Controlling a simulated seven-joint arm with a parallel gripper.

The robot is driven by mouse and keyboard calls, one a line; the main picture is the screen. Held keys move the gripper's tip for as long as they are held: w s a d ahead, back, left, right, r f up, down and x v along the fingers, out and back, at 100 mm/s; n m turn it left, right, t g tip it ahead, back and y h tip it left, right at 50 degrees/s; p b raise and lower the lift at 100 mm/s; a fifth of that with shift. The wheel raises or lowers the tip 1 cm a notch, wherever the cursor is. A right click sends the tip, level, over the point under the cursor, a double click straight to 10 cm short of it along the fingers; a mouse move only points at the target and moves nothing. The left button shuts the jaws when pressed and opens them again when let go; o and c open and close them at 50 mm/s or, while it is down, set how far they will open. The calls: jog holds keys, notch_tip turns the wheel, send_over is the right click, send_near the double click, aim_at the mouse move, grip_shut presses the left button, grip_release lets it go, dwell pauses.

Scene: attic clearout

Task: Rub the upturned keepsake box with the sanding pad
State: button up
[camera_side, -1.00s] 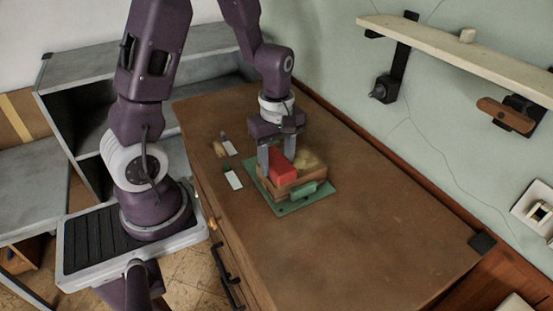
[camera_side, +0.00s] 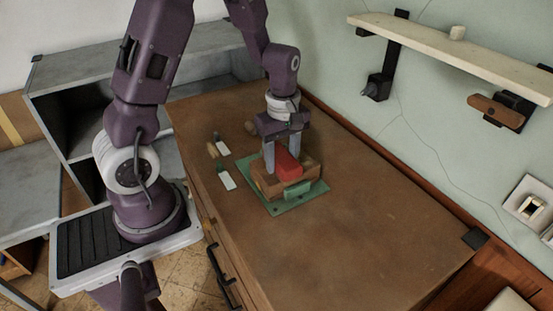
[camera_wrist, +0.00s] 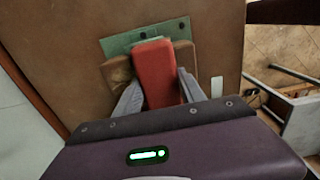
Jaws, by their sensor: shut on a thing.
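The upturned keepsake box (camera_side: 270,187) is a brown wooden block on a green mat (camera_side: 306,200). It also shows in the wrist view (camera_wrist: 118,70). The red sanding pad (camera_side: 287,164) lies across the top of the box. It fills the middle of the wrist view (camera_wrist: 156,72). My gripper (camera_side: 282,155) is above the box and shut on the pad, with one finger on each side of it. I cannot tell how firmly the pad's underside touches the box. The pad and fingers hide much of the box top.
A green block (camera_side: 297,190) sits at the box's front side. White cards (camera_side: 227,180) and small items (camera_side: 213,149) lie left of the mat. The bench top (camera_side: 380,215) is clear to the right. A shelf (camera_side: 460,60) hangs on the wall.

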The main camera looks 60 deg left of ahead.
aim_at(304, 159)
jog(key=shift+w, duration=1.6)
jog(key=shift+w, duration=1.65)
jog(key=shift+s, duration=1.7)
jog(key=shift+s, duration=1.6)
